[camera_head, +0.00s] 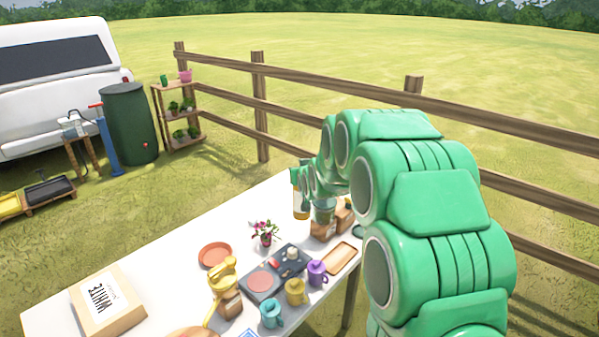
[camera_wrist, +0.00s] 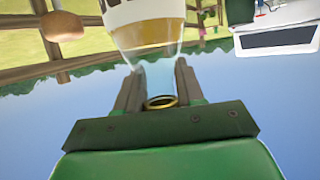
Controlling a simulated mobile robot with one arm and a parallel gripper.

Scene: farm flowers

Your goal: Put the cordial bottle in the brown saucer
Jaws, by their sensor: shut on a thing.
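The cordial bottle (camera_wrist: 150,34) is in my gripper (camera_wrist: 159,88). In the wrist view its clear neck is between the two fingers, with a white label and amber contents beyond them. In the head view the bottle (camera_head: 301,204) shows its pale label and amber lower part, apparently raised near the table's far edge. My arm hides most of the gripper there. The brown saucer (camera_head: 215,254) is reddish-brown, round and empty, lying on the white table left of the bottle. The wrist view does not clearly show the saucer.
A potted flower (camera_head: 265,233) stands between the saucer and bottle. A yellow watering can (camera_head: 222,277), a dark tray (camera_head: 262,283) and several coloured pots stand nearer. A wooden tray (camera_head: 342,258) lies right. A box (camera_head: 108,301) sits at left; the table around the saucer's left is clear.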

